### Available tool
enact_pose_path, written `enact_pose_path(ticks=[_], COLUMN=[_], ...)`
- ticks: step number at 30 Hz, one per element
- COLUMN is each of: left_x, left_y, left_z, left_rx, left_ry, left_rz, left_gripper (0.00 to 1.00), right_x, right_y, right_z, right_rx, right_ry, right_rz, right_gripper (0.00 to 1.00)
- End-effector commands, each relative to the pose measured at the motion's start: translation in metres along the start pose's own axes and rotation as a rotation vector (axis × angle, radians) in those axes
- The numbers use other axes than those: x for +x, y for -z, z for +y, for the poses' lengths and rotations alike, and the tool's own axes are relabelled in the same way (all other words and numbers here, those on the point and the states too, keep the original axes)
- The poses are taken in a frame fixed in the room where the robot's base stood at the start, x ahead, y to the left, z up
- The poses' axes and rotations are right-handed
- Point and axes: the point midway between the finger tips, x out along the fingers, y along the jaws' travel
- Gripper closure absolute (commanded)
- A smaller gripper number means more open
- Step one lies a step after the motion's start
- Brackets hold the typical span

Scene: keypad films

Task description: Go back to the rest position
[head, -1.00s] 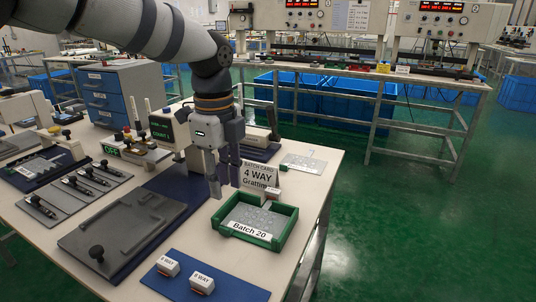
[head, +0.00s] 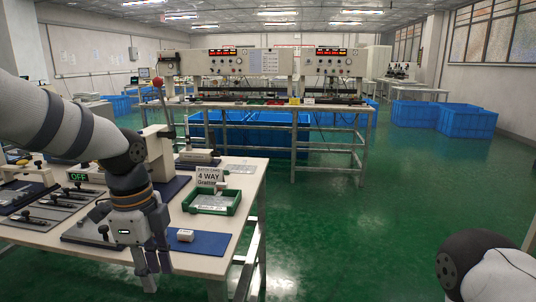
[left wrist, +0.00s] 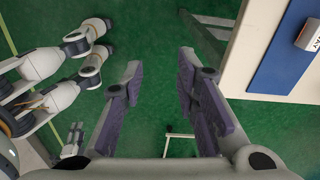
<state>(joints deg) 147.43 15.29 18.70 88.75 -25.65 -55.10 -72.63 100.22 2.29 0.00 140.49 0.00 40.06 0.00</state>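My left gripper (head: 152,270) hangs fingers down at the front edge of the workbench in the head view. In the left wrist view its two purple-padded fingers (left wrist: 160,68) stand apart with nothing between them, over green floor beside the bench. My right arm (head: 490,268) shows at the lower right of the head view, its gripper out of that frame. A small pale gripper (left wrist: 72,139), seemingly my right one, shows at the lower left of the wrist view, too small to judge.
The workbench (head: 215,263) holds a blue mat (head: 214,243) with a small white block (head: 185,235), a green tray (head: 230,205) and a 4 WAY card (head: 208,177). A lever with a red knob (head: 158,83) stands behind my left arm.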

Motion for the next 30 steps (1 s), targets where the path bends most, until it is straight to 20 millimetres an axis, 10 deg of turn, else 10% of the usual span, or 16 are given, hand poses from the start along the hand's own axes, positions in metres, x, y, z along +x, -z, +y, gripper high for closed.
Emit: enact_pose_path(ticks=[7, 13, 19, 30], left_x=[0.165, 0.270, 0.283, 0.279], left_y=[0.030, 0.025, -0.009, -0.019], left_z=[0.085, 0.238, 0.352, 0.371], left_rx=[-0.464, -1.106, -1.559, -1.650], left_ry=[-0.125, -0.212, -0.143, -0.104], left_rz=[0.090, 0.020, -0.140, -0.174], left_gripper=[0.72, 0.72, 0.72, 0.72], right_x=[0.001, 0.001, 0.001, 0.001], right_y=[0.002, 0.001, 0.001, 0.001], right_z=[0.000, 0.000, 0.000, 0.000], right_rx=[0.000, 0.000, 0.000, 0.000], right_ry=[0.000, 0.000, 0.000, 0.000], right_rz=[0.003, 0.001, 0.002, 0.002], right_gripper=[0.56, 0.56, 0.56, 0.56])
